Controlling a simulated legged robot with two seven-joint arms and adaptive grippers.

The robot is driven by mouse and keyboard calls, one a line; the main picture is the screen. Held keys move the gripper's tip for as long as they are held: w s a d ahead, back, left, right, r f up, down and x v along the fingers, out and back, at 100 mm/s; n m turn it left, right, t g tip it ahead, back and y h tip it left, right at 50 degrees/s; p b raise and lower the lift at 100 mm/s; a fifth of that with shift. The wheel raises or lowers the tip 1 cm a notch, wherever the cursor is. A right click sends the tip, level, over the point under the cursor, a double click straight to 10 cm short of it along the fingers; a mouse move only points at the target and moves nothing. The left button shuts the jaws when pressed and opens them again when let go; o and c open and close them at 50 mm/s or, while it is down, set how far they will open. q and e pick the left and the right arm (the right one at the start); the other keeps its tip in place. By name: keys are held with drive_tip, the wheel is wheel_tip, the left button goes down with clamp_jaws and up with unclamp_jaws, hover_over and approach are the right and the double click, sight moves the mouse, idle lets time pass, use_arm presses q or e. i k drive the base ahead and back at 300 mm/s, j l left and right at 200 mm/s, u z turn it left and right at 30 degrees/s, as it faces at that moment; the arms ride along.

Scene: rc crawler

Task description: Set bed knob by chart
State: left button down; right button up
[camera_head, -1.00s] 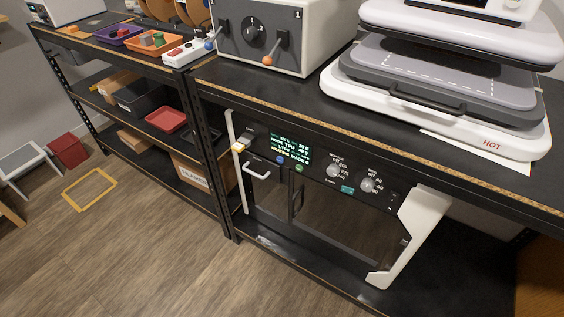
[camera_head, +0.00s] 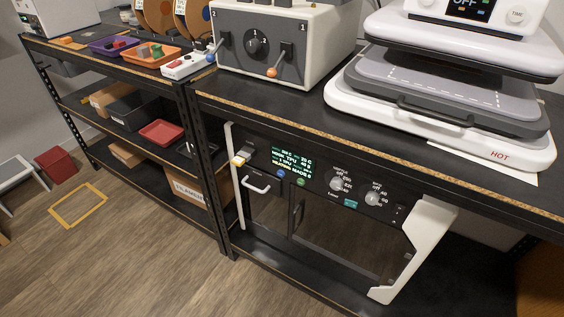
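Two silver knobs sit on the black front panel of a white-sided machine (camera_head: 428,240) under the bench top. The left knob (camera_head: 337,184) has a printed scale beside it, and so does the right knob (camera_head: 373,198). Their labels are too small to read surely, so I cannot tell which is the bed knob. A lit screen (camera_head: 293,161) left of the knobs shows several lines of text, with "TPU" among them. A teal button or label (camera_head: 350,203) lies below and between the knobs. No chart can be made out. Neither gripper is in view.
A heat press (camera_head: 440,110) marked HOT stands on the bench at right. A grey control box (camera_head: 262,45) with a dial and levers stands left of it. Shelves with an orange tray (camera_head: 150,56) and a red tray (camera_head: 162,132) are at left.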

sight(372, 199)
drive_tip(key=j+z, duration=0.25)
drive_tip(key=j, duration=0.5)
drive_tip(key=j+z, duration=0.25)
drive_tip(key=j, duration=0.45)
drive_tip(key=k, duration=0.05)
